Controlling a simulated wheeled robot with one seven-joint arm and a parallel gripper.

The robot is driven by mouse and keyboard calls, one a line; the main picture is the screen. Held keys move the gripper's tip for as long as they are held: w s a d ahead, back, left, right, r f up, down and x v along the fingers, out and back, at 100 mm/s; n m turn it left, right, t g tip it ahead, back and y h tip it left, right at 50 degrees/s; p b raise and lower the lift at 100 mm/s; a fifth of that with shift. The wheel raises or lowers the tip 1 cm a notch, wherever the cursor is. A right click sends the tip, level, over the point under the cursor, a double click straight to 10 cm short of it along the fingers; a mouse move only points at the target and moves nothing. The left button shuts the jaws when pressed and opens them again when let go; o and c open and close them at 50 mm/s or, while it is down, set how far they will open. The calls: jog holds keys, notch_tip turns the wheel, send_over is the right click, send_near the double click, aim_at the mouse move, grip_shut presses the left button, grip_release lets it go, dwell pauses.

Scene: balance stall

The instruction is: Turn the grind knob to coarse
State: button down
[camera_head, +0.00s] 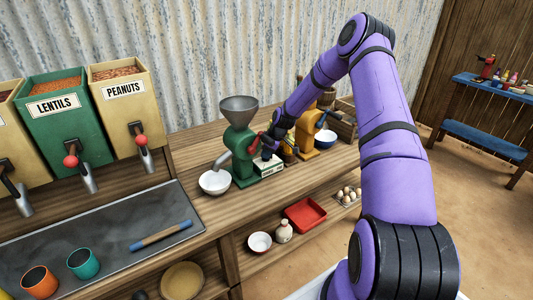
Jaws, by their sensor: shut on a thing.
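A green grinder (240,150) with a grey hopper (238,108) on top stands on the wooden counter. A white label plate (268,166) is on its base at the right. My gripper (268,153) is at the right side of the grinder, beside a red part (254,143) of it. My gripper is shut on the grind knob, which is mostly hidden by the gripper and small at this distance. I cannot read the knob's setting. A white bowl (215,182) sits under the grinder's spout at the left.
Lentils (55,110) and peanuts (124,95) dispensers are at the left. A red tray (305,214) and an egg tray (349,197) are on the lower shelf.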

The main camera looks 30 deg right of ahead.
jog(key=m, duration=0.2)
jog(key=m+t+h, duration=0.1)
jog(key=m, duration=0.1)
jog(key=shift+s+a+m+h, duration=0.1)
jog(key=shift+m+h, duration=0.2)
jog(key=shift+m, duration=0.1)
jog(key=shift+m+t+h, duration=0.3)
jog(key=shift+m+h, duration=0.4)
jog(key=shift+m, duration=1.2)
jog(key=c, duration=1.1)
grip_release()
jog(key=shift+c, duration=0.2)
jog(key=v, duration=1)
jog(key=shift+r, duration=0.35)
